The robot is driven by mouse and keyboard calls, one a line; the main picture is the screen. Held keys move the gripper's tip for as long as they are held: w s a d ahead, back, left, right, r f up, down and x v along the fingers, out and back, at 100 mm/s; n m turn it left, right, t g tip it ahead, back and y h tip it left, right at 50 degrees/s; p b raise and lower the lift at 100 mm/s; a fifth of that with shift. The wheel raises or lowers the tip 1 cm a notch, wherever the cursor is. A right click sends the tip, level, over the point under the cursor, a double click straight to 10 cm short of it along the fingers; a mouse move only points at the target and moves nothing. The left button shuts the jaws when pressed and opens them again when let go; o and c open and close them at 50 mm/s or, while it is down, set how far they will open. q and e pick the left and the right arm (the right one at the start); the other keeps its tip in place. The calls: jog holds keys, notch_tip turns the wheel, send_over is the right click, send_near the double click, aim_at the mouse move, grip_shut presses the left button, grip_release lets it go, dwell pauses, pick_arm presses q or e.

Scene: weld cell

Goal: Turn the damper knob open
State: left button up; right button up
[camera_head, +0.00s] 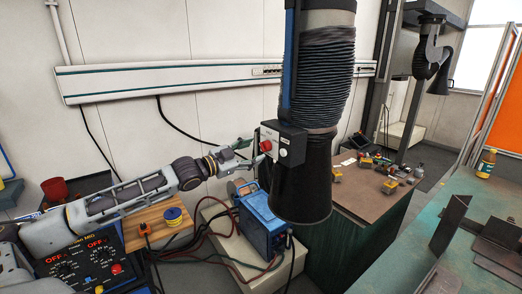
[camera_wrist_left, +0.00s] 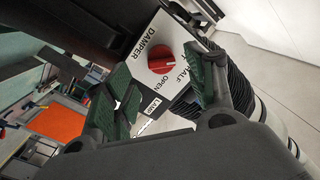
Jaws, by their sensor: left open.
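The red damper knob (camera_wrist_left: 160,60) sits on a white plate marked DAMPER, HALF and OPEN in the left wrist view. A small white mark shows on the knob's right side, toward the HALF lettering. In the head view the knob (camera_head: 266,146) is on the left face of the dark control box (camera_head: 291,143) on the extraction hood (camera_head: 303,185). My left gripper (camera_head: 243,153) is open just left of the knob, its green fingers pointing at it. In the left wrist view the fingers of the gripper (camera_wrist_left: 164,88) stand either side of the knob, with clear gaps. My right gripper is not in view.
A ribbed black duct (camera_head: 322,75) rises above the hood. A blue welding machine (camera_head: 262,220) stands below the gripper, with cables around it. A brown-topped bench (camera_head: 375,188) with small parts is behind. A green table (camera_head: 420,220) is at right.

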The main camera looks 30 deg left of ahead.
aim_at(265, 146)
pick_arm(q)
jog(key=shift+b+x, duration=0.45)
jog(key=shift+x, duration=0.5)
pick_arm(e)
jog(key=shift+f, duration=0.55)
pick_arm(q)
jog(key=b+x, duration=0.2)
jog(key=b, duration=0.4)
jog(key=shift+w+d+b, duration=0.1)
jog(key=shift+w+b, duration=0.3)
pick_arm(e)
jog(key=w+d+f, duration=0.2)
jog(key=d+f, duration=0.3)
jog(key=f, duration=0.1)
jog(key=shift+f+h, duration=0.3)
pick_arm(q)
jog(key=shift+c, duration=0.8)
jog(key=c, duration=0.9)
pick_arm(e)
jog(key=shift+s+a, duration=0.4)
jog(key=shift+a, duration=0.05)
